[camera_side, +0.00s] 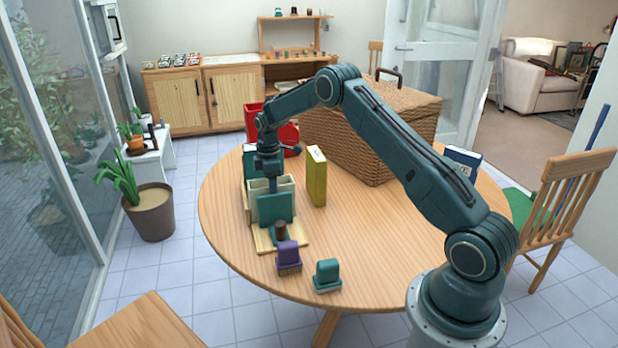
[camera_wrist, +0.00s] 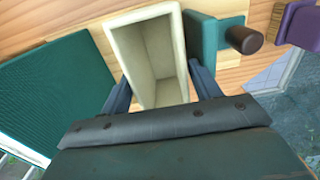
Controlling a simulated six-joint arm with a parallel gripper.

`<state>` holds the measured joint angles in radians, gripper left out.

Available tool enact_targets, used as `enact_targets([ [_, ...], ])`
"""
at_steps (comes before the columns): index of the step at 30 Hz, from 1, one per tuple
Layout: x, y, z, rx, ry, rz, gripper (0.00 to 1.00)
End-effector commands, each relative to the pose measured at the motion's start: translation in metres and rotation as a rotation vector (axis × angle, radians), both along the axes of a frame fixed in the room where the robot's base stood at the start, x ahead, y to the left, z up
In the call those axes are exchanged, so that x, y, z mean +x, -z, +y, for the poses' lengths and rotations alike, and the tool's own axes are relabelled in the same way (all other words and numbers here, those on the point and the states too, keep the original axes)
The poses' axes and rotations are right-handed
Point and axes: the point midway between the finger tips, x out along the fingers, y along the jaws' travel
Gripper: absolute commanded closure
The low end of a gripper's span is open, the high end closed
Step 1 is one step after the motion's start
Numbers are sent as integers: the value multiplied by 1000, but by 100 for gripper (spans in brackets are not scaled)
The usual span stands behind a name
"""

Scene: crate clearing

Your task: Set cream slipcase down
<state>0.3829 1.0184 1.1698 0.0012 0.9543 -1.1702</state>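The cream slipcase (camera_wrist: 160,92) is an upright, open-topped, empty box. In the wrist view my gripper (camera_wrist: 163,92) has one finger along each side of it, and it looks shut on the case. In the side view the slipcase (camera_side: 286,186) stands below my gripper (camera_side: 269,178), between a teal book (camera_side: 250,155) behind and a teal upright panel (camera_side: 276,207) in front. The panel hides its lower part, so I cannot tell whether it touches the surface below. The teal book (camera_wrist: 45,90) and the panel (camera_wrist: 203,40) flank it in the wrist view.
A brown knob (camera_side: 280,230) sits before the panel on a wooden base (camera_side: 263,241). A yellow book (camera_side: 317,177) stands close right. Purple (camera_side: 288,255) and teal (camera_side: 328,273) blocks stand in front. A wicker basket (camera_side: 375,135) and red container (camera_side: 286,135) are behind. The table's middle right is clear.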

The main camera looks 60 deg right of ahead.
Motion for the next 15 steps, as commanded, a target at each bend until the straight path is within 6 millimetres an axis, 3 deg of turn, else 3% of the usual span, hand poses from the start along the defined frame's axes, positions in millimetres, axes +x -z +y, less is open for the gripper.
enact_targets([
  [8, 0, -4, 0, -1, 0, -1, 38],
  [15, 1, -25, 0, -1, 0, -3, 38],
])
